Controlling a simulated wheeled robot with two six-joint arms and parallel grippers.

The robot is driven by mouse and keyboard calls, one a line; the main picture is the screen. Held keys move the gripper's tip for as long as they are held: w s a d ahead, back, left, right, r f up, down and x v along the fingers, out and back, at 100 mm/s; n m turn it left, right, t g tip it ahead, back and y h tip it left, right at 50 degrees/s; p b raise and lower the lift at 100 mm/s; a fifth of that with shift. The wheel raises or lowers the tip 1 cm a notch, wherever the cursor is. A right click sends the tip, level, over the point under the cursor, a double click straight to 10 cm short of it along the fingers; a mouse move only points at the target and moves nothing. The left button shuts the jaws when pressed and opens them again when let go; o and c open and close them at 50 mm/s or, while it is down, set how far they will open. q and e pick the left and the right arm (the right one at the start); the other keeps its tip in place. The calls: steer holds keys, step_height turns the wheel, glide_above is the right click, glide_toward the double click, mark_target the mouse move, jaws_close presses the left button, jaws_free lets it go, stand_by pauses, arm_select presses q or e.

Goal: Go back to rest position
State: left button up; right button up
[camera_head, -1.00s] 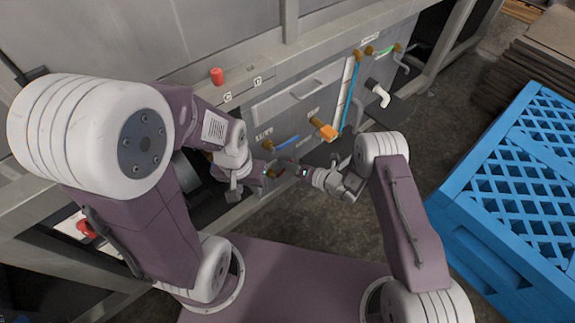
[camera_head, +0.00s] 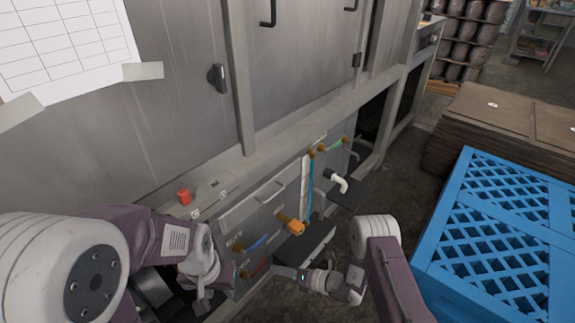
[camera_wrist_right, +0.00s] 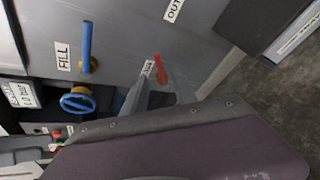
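My left gripper (camera_head: 203,304) hangs low at the left in the head view, in front of the machine's dark lower opening. Its fingertips are too small to judge. My right gripper (camera_head: 287,272) is in front of the machine's lower panel, close to the red-handled valve (camera_head: 258,269). In the right wrist view two grey fingers (camera_wrist_right: 160,98) stand apart with nothing clearly between them. The red handle (camera_wrist_right: 160,69) shows beyond them; contact cannot be told.
The machine front carries a blue-handled FILL valve (camera_wrist_right: 87,46), an orange valve (camera_head: 291,224), a white pipe (camera_head: 338,181) and a red button (camera_head: 184,197). A blue crate (camera_head: 440,235) stands right, with brown stacked sheets (camera_head: 500,115) behind it. Floor between machine and crate is partly clear.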

steer(key=w+r+n+y, duration=0.1)
steer(key=w+r+n, duration=0.35)
steer(key=r, duration=1.15)
steer(key=s+r+n+g, duration=0.4)
steer(key=s+r+n, duration=0.2)
steer(key=s+r, duration=0.15)
steer(key=s+d+f+n+g+h, duration=0.2)
steer(key=s+d+n+h, duration=0.5)
steer(key=s+d+n, duration=0.4)
steer(key=s+d+f+n+t+h, duration=0.1)
steer(key=s+d+f+n+h, duration=0.2)
steer(key=d+n+h, duration=0.6)
step_height(320, 180, up, 37)
steer(key=w+d+n+y+p, duration=0.1)
steer(key=n+y+p, duration=0.1)
steer(key=p, duration=3.5)
steer(key=shift+d+n+y, duration=0.3)
steer(key=shift+d+n, duration=0.05)
steer(key=shift+n, duration=0.5)
steer(key=shift+w, duration=0.1)
